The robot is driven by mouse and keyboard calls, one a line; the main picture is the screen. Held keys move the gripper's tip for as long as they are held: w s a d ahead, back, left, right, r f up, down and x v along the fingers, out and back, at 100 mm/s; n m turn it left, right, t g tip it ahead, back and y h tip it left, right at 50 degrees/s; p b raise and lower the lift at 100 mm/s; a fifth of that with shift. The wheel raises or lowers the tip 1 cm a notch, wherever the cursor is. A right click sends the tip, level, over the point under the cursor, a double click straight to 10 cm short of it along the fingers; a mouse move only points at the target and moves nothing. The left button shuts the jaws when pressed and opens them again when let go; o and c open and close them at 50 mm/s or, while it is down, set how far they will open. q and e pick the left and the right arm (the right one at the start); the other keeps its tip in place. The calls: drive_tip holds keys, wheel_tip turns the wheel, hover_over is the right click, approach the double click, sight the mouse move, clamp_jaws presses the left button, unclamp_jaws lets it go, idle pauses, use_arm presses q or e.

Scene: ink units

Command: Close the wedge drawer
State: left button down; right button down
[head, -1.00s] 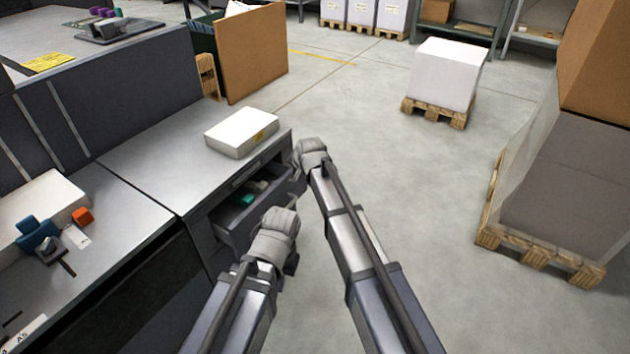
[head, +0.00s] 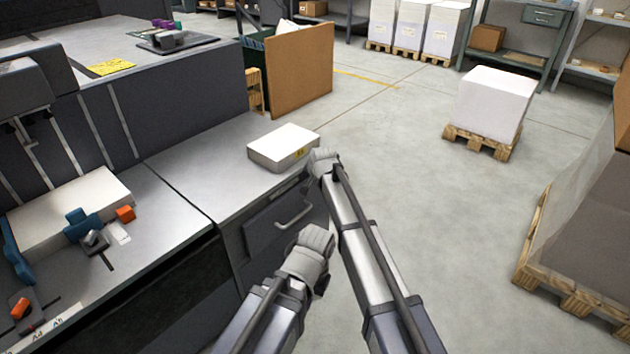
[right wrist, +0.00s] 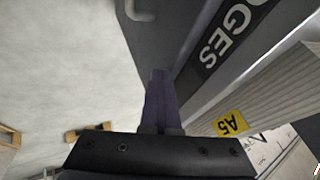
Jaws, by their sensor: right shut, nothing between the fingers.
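The wedge drawer (head: 268,232) is in the grey cabinet under the counter in the head view. Its dark front with a bar handle (head: 295,217) looks about flush with the cabinet, and no inside shows. In the right wrist view, a label (right wrist: 222,45) reading "DGES" sits on the cabinet, and the handle (right wrist: 140,12) shows at the top. My right gripper (right wrist: 158,78) is shut and empty, close to the drawer front; contact cannot be told. My left gripper (head: 320,282) is in front of the cabinet, its fingers mostly hidden by its own wrist.
A white paper ream (head: 283,148) lies on the counter (head: 205,160) above the drawer. Blue and orange parts (head: 125,214) lie on the left worktop. A large brown board (head: 300,70) stands behind the counter. Wrapped pallets (head: 495,105) stand right; the floor between is clear.

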drive_tip(key=shift+w+a+r, duration=0.1)
drive_tip(key=shift+w+a, duration=0.1)
drive_tip(key=shift+a, duration=0.05)
drive_tip(key=s+d+r+p, duration=0.5)
drive_tip(key=s+r+p, duration=0.2)
drive_tip(key=s+p, duration=0.1)
drive_tip(key=shift+s+d+r, duration=0.2)
drive_tip(key=shift+s+r, duration=0.05)
drive_tip(key=shift+r, duration=0.15)
